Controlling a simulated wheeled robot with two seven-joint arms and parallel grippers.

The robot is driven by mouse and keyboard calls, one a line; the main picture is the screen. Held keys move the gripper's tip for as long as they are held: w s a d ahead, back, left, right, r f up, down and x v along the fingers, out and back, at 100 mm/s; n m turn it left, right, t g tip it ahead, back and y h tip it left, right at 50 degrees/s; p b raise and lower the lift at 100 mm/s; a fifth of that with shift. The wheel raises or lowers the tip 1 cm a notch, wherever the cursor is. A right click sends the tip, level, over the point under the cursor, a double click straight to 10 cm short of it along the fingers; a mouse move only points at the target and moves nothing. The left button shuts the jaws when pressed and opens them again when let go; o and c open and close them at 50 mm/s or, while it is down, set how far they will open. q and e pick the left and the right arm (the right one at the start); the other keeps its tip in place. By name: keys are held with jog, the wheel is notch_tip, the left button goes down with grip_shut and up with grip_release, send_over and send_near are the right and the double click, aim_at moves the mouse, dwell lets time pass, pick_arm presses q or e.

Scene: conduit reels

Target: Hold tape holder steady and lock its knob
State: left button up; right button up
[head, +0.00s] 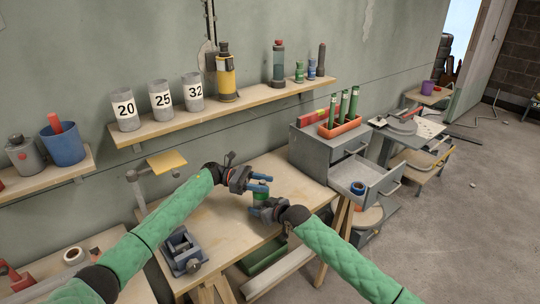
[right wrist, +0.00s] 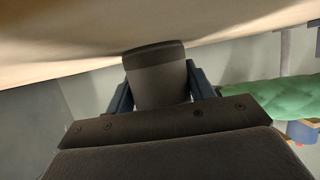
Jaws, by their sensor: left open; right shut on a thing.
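A small holder with a green upper part (head: 261,195) stands above the front part of the workbench, between my two grippers; I take it to be the tape holder. My right gripper (head: 258,212) is shut on it low down, from the right. In the right wrist view a dark, rounded block (right wrist: 157,75), seemingly part of the holder, sits between the blue fingers. My left gripper (head: 264,184) is open, its blue fingers pointing right just above the green part; I cannot tell whether they touch it. The knob cannot be made out.
The wooden workbench (head: 212,220) carries a grey vise-like fixture (head: 183,250) at its left front and a stand with a yellow plate (head: 167,161). A grey cabinet (head: 318,150) with an open drawer (head: 366,178) stands to the right. A wall shelf (head: 240,107) holds numbered cups and bottles.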

pick_arm(q)
jog(key=shift+a+n+t, duration=0.2)
jog(key=shift+n+t, duration=0.3)
jog(key=shift+t, duration=0.3)
jog(key=v, duration=1.1)
jog(key=s+d+r+g, duration=0.3)
jog(key=d+r+g, duration=0.2)
jog(key=d+r, duration=0.1)
jog(key=s+d+r+g+y, duration=0.1)
jog(key=s+d+r+g, duration=0.3)
jog(key=d+r, duration=0.3)
jog(key=shift+s+d+r+g, duration=0.2)
jog(key=shift+s+r+g, duration=0.15)
jog(key=shift+r+g, duration=0.35)
jog(key=shift+o, duration=0.2)
jog(key=shift+r+y, duration=0.1)
jog(key=shift+y, duration=0.2)
